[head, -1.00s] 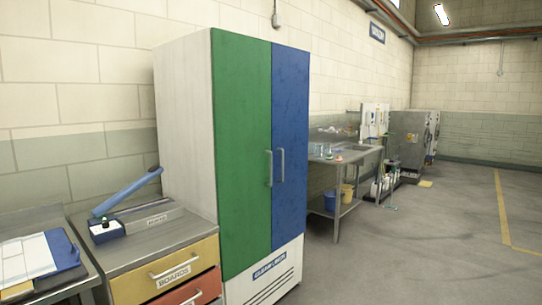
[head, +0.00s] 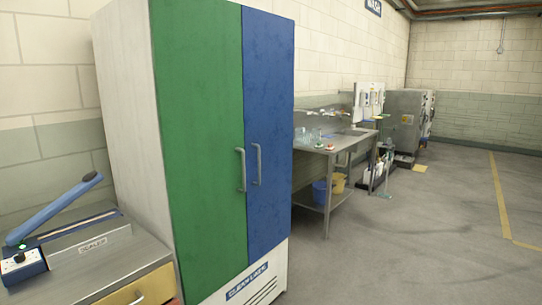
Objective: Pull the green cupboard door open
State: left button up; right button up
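The green cupboard door (head: 198,130) is the left door of a tall white cupboard (head: 128,120). It is shut, flush beside the blue door (head: 268,110). Its grey bar handle (head: 241,169) stands upright near its right edge. The blue door has a matching handle (head: 258,164) just to the right. Neither of my grippers shows in the head view.
A heat sealer (head: 80,242) with a raised blue arm sits on a drawer unit (head: 125,285) left of the cupboard. A steel sink table (head: 335,150) stands beyond on the right. The floor (head: 410,240) in front and to the right is clear.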

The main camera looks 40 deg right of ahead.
aim_at(198, 53)
jog(key=i+l+z, duration=0.25)
jog(key=i+l, duration=0.3)
jog(key=l, duration=0.3)
jog(key=i+l+z, duration=0.25)
jog(key=i+l, duration=0.4)
jog(key=l, duration=0.1)
